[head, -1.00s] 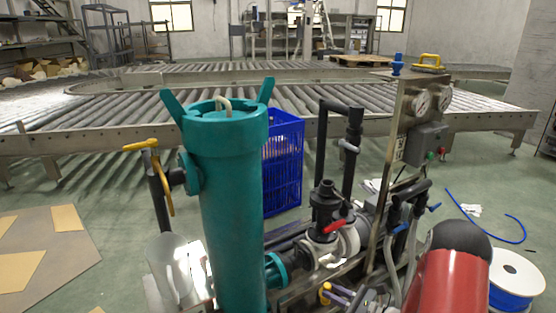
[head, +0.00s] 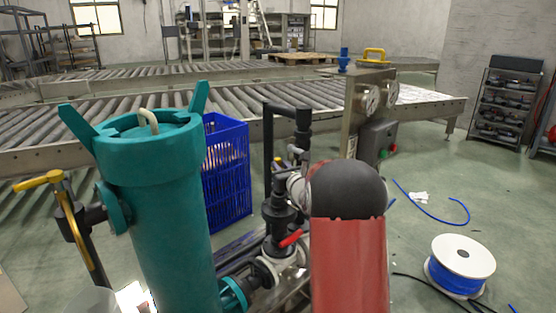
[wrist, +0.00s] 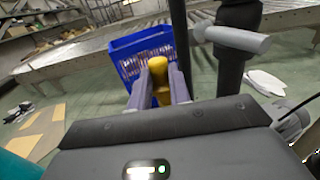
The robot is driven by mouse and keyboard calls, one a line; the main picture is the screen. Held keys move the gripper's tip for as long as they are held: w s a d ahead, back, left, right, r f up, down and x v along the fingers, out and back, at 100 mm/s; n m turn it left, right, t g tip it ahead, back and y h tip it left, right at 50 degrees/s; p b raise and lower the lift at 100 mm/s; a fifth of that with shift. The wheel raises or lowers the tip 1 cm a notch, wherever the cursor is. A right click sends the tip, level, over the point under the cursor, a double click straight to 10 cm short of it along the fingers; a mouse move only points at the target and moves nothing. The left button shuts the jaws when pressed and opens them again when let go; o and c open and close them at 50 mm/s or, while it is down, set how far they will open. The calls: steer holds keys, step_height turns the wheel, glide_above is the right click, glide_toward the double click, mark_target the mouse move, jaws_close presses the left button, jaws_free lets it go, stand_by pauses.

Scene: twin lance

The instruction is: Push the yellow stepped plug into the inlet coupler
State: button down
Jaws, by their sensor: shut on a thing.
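In the wrist view my gripper (wrist: 160,88) is shut on the yellow stepped plug (wrist: 158,68), which sits between its two grey-purple fingers. The plug's far end points away toward the blue crate. A light grey cylindrical fitting (wrist: 237,40) sticks out from a black upright pipe, to the right of the plug and apart from it. It may be the inlet coupler; I cannot tell for sure. In the head view my red arm hides my gripper and the plug. The grey fitting (head: 295,150) shows only partly there.
A teal filter housing (head: 165,220) with a yellow-handled valve (head: 38,182) stands at left. Black pipes (head: 303,130) and a gauge panel (head: 370,100) stand close to my arm. A blue crate (head: 228,180) is behind. A cable spool (head: 462,262) lies on the floor at right.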

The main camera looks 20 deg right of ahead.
steer(key=shift+w+d+r+h, duration=0.2)
steer(key=shift+d+r+h, duration=0.15)
steer(key=shift+r, duration=0.3)
steer(key=shift+f+b, duration=0.2)
steer(key=shift+b, duration=0.5)
steer(key=b, duration=0.6)
glide_above(282, 197)
step_height(282, 197, down, 5)
steer(key=shift+w+d+f, duration=0.1)
steer(key=shift+w+f, duration=0.05)
steer(key=shift+f, duration=0.05)
steer(key=shift+b, duration=0.85)
stand_by(0.9)
steer(key=shift+f+b, duration=2.35)
steer(key=shift+b, duration=0.2)
steer(key=c, duration=1.2)
jaws_free()
